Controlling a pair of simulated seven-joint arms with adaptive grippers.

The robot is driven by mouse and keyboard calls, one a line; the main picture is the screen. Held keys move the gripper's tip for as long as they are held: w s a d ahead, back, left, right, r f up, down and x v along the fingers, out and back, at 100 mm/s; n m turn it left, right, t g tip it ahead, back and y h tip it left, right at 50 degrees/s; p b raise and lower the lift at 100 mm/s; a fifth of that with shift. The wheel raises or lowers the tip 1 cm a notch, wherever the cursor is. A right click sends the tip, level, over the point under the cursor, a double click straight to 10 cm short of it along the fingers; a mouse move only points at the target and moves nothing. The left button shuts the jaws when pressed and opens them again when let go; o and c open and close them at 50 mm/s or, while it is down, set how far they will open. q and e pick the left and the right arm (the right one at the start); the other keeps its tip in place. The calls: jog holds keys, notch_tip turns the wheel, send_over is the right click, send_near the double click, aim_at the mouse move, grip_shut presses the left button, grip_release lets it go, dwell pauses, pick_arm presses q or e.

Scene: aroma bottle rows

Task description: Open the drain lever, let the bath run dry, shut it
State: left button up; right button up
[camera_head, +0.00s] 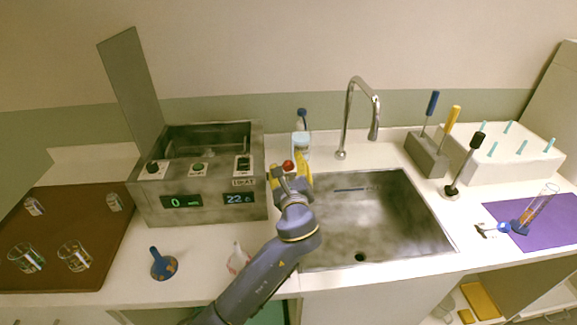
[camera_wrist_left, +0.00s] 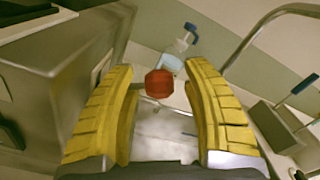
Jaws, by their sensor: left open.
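The bath (camera_head: 180,217) is a grey metal box left of the sink, with its lid (camera_head: 131,85) raised. Its front displays read 0 and about 22. A red knob (camera_head: 288,165), which looks like the drain lever's end, shows beside the bath's right side. In the left wrist view the red knob (camera_wrist_left: 159,84) appears between the two yellow fingers, with space on both sides. My left gripper (camera_head: 291,174) is open at the knob; I cannot tell whether it touches it. The lever's shaft is mostly hidden. The water level is unclear. My right gripper is out of view.
The sink (camera_head: 425,215) with a tall faucet (camera_head: 349,115) lies to the right. A bottle (camera_head: 301,122) stands behind the knob. A blue funnel-like item (camera_head: 163,265) and a small white item (camera_head: 238,260) are in front of the bath. A brown tray (camera_head: 60,220) holds several glasses.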

pick_arm(q)
jog(key=shift+o, duration=0.2)
grip_shut()
dwell(0.3)
